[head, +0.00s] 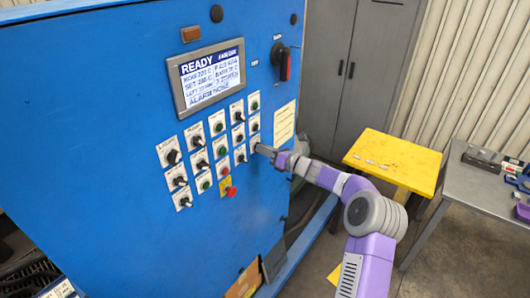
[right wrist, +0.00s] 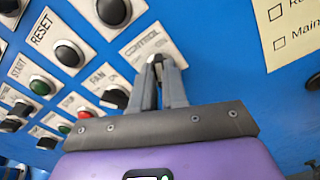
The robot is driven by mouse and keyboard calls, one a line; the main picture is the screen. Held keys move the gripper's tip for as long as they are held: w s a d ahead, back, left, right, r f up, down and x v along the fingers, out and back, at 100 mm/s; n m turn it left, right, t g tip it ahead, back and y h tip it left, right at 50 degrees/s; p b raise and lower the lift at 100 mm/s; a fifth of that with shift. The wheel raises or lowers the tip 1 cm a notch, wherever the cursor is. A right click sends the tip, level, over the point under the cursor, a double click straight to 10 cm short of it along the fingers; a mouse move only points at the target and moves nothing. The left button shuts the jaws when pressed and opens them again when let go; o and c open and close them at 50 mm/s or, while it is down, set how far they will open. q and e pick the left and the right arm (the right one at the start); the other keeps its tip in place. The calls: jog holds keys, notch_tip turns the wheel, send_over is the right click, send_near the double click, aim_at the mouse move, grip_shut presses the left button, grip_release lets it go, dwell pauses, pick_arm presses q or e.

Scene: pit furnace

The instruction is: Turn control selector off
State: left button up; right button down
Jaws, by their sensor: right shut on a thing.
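The control selector (right wrist: 157,60) is a small dark knob on a white plate lettered CONTROL, in the right wrist view. My right gripper (right wrist: 158,70) is shut on this knob, with its two grey fingers on either side of it. The fingers hide much of the knob, so its pointer position cannot be told. In the head view my right gripper (head: 262,149) reaches the right edge of the button rows on the blue cabinet. My left gripper is not in view.
The blue cabinet (head: 90,100) carries a lit READY screen (head: 210,76), several buttons and selectors, and a red stop button (head: 231,191). The FAN selector (right wrist: 115,96) is close beside my fingers. A yellow table (head: 395,155) and a grey table (head: 480,190) stand at right.

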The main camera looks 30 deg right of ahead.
jog(key=shift+a+n+b, duration=0.2)
jog(key=shift+n+b, duration=5.4)
jog(key=shift+b, duration=0.85)
jog(key=c, duration=1.2)
grip_release()
jog(key=shift+o, duration=0.2)
jog(key=shift+s, duration=0.15)
jog(key=b+v, duration=0.1)
jog(key=v, duration=0.6)
jog(key=shift+s, duration=0.15)
jog(key=shift+d, duration=0.1)
